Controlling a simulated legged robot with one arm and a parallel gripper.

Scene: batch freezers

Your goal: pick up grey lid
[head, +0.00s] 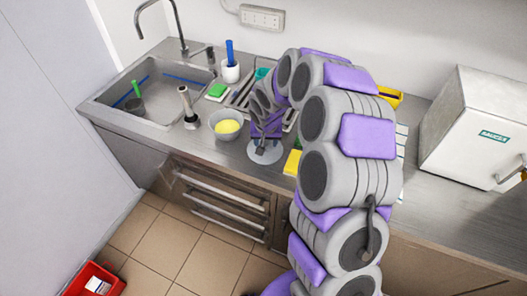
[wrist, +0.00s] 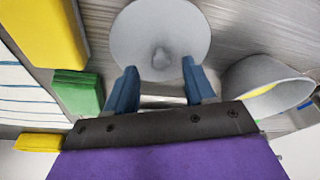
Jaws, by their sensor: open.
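The grey lid (head: 265,152) is a round disc lying on the steel counter near its front edge. In the wrist view the lid (wrist: 160,20) lies just past my fingertips, with a small grey knob at its middle. My gripper (wrist: 159,72) is open and empty, its two blue fingers apart on either side of the knob's line. In the head view my gripper (head: 264,143) is just above the lid, and the wrist hides part of it. I cannot tell whether the fingers touch the lid.
A grey bowl (head: 226,117) with yellow contents stands left of the lid; it is at right in the wrist view (wrist: 265,80). A yellow block (head: 292,162) and a green block (wrist: 78,92) lie on the other side. A sink (head: 150,90) is further left, and a white machine (head: 475,125) stands right.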

